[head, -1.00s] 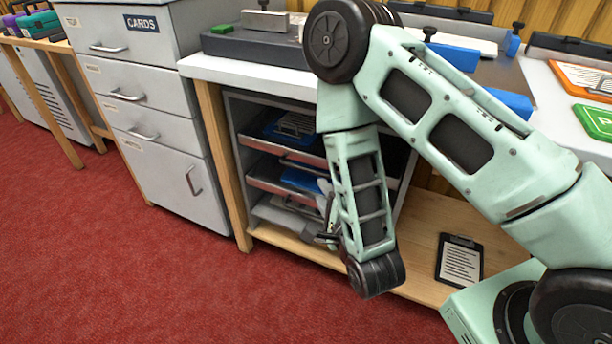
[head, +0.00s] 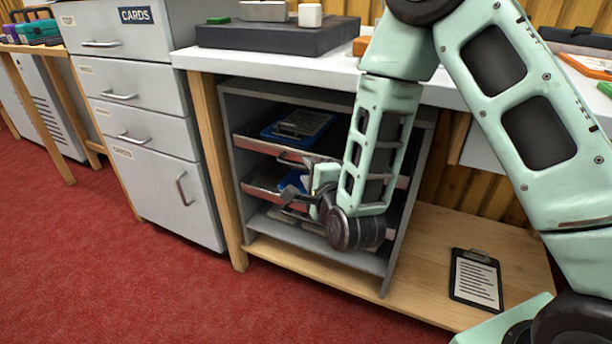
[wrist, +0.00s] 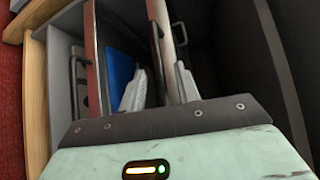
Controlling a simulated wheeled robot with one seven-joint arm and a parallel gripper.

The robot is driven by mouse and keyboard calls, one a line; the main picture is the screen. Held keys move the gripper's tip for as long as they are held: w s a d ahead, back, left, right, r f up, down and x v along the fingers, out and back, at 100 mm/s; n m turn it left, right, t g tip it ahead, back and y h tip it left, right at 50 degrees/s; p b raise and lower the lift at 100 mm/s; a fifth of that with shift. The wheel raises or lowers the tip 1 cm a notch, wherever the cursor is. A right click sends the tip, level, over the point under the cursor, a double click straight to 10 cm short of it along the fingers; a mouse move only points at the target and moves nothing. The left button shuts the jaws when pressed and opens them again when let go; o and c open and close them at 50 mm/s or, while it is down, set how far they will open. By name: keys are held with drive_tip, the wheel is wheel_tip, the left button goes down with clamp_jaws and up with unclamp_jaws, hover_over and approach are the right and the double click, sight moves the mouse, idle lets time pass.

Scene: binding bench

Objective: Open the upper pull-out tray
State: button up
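The upper pull-out tray (head: 258,146) sits in a grey cabinet under the bench, with a blue item and a dark clipped board on it. It looks pushed in. The lower tray (head: 262,189) is beneath it and holds something blue. My gripper (head: 296,190) is in front of the trays, partly hidden by my forearm. In the wrist view, turned sideways, my gripper (wrist: 160,92) has its two fingers apart. The upper tray's front (wrist: 166,28) and a handle bar lie between or just beyond them; contact cannot be told. The lower tray (wrist: 97,55) is to the left.
A grey drawer cabinet (head: 150,120) labelled CARDS stands left, past the bench's wooden leg (head: 218,170). A clipboard (head: 475,278) lies on the low wooden shelf (head: 430,285) at right. The red carpet (head: 130,270) in front is clear.

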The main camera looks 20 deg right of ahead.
drive_tip(key=shift+w+f, duration=0.15)
drive_tip(key=shift+w, duration=0.9)
clamp_jaws()
drive_tip(key=shift+a, duration=0.15)
